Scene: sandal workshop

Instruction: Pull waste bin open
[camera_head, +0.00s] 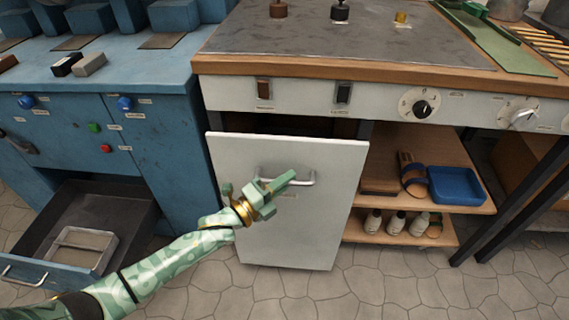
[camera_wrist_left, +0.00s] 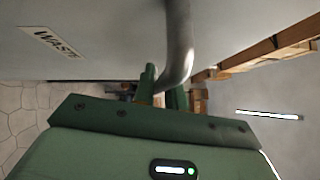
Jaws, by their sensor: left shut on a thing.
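The waste bin's plain light front panel (camera_head: 287,235) is under the workbench in the head view. Its top edge stands out from the bench, with a dark gap behind it. A metal bar handle (camera_head: 308,180) crosses the panel's upper part. My green left gripper (camera_head: 277,184) is at the left part of this handle, shut on it. In the left wrist view the bent metal handle (camera_wrist_left: 178,45) runs down to the fingers of the left gripper (camera_wrist_left: 165,92). A WASTE label (camera_wrist_left: 50,42) shows on the panel there. My right gripper is not in view.
Right of the bin, an open shelf (camera_head: 440,200) holds a sandal (camera_head: 412,175), a blue tray (camera_head: 457,186) and several bottles below. On the left, a blue cabinet (camera_head: 165,130) has an open lower drawer (camera_head: 28,240). The tiled floor in front of the bin is clear.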

